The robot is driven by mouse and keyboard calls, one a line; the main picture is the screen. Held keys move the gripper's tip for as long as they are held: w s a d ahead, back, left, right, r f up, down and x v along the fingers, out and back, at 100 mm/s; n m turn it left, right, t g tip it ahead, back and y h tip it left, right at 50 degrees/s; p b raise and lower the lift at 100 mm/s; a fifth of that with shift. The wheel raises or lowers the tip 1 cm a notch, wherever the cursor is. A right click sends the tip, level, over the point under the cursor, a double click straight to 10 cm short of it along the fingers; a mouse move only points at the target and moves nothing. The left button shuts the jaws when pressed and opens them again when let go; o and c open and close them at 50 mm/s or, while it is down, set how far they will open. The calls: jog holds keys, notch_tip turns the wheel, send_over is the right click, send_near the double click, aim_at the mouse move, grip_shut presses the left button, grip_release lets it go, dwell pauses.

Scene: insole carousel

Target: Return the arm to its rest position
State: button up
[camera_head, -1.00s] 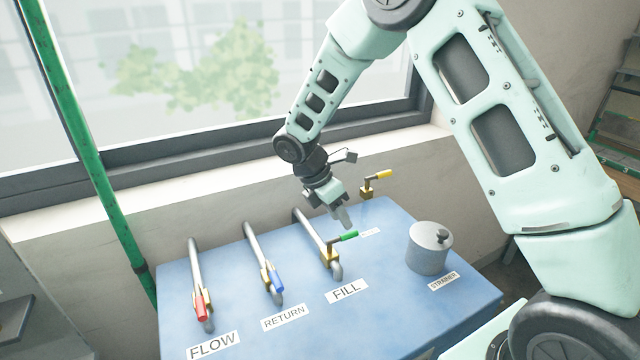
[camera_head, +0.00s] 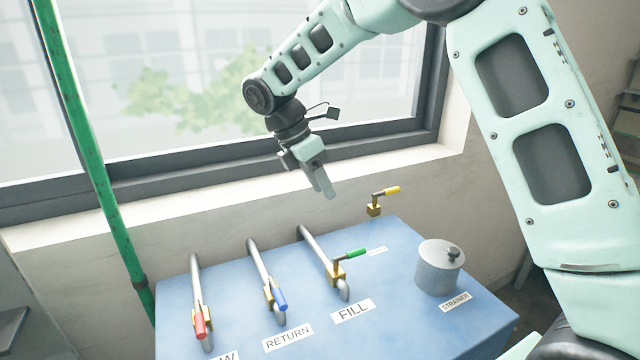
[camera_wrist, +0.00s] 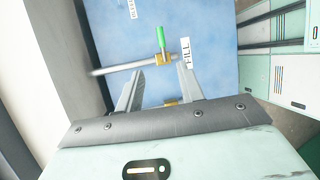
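My arm is raised and bent in the head view. My gripper (camera_head: 325,186) hangs in the air in front of the window sill, above the blue table and pointing down. In the wrist view its two fingers (camera_wrist: 160,72) stand apart with nothing between them that they hold. The green-handled valve (camera_head: 350,255) on the FILL pipe is below the gripper, apart from it. It also shows in the wrist view (camera_wrist: 161,42), beyond the fingertips. The yellow-handled valve (camera_head: 385,193) is at the back, to the right of the gripper.
The blue table (camera_head: 400,320) carries a red-handled valve (camera_head: 200,326), a blue-handled RETURN valve (camera_head: 280,298) and a grey lidded strainer (camera_head: 440,268). A green upright pipe (camera_head: 85,150) stands at left. The window frame (camera_head: 385,131) and sill (camera_head: 150,216) lie behind the gripper.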

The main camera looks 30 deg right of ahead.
jog(key=s+a+f+m+t+y+b, duration=0.1)
jog(key=s+a+f+m+y, duration=0.1)
jog(key=s+a, duration=0.5)
jog(key=s+a+f+m+y+b, duration=0.1)
jog(key=s+a+m+b, duration=0.2)
jog(key=s, duration=0.6)
jog(key=s+a+f+m+y, duration=0.1)
jog(key=s+f+m, duration=0.1)
jog(key=s, duration=0.5)
jog(key=s+a+f+m+t+y, duration=0.1)
jog(key=s+f+m, duration=0.2)
jog(key=s, duration=0.5)
jog(key=shift+a+m, duration=0.2)
jog(key=shift+m, duration=0.2)
